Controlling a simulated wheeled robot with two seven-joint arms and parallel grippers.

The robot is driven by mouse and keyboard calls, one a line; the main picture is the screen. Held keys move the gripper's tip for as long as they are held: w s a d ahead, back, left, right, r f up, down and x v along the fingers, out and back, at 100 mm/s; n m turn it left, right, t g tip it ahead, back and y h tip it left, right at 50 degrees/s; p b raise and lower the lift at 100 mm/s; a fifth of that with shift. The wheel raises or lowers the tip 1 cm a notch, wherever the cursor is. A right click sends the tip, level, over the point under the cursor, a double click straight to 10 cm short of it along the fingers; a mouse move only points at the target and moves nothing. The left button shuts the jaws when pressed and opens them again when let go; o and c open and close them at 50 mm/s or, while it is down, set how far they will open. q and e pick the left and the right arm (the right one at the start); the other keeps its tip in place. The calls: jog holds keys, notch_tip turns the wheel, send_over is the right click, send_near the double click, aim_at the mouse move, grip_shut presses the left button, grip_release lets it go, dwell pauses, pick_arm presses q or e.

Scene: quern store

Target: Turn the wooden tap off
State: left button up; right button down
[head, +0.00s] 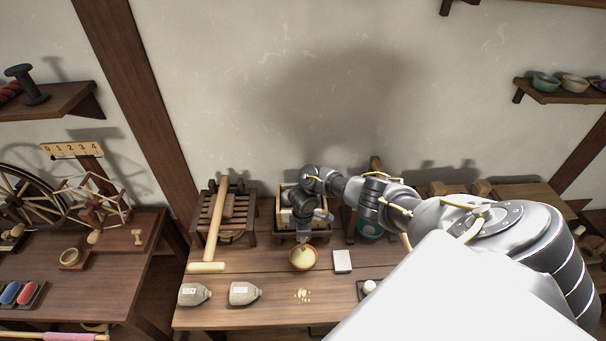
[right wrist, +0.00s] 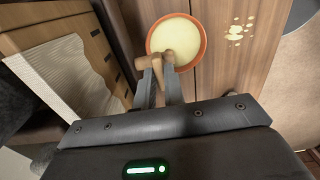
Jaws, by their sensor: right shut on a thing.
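The wooden tap (right wrist: 153,62) shows in the right wrist view as a light brown peg with a crosswise handle. It sticks out from a wooden box (right wrist: 45,85) with a pale ribbed side. My right gripper (right wrist: 163,66) is shut on the tap, its two grey fingers around the wood. In the head view the right gripper (head: 304,226) hangs in front of the box and hides the tap. A terracotta bowl (right wrist: 178,28) with pale yellow contents sits just below the tap; it also shows in the head view (head: 303,257). My left gripper is not in view.
Yellowish spilled spots (right wrist: 238,30) lie on the table beside the bowl. A white block (head: 342,261) stands right of the bowl. Two grey labelled sacks (head: 243,293) lie at the front. A long wooden mallet (head: 208,267) leans on a slatted rack (head: 233,205) at the left.

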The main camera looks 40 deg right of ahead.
dwell(0.5)
jog(key=c, duration=1.5)
grip_release()
jog(key=shift+r, duration=5.4)
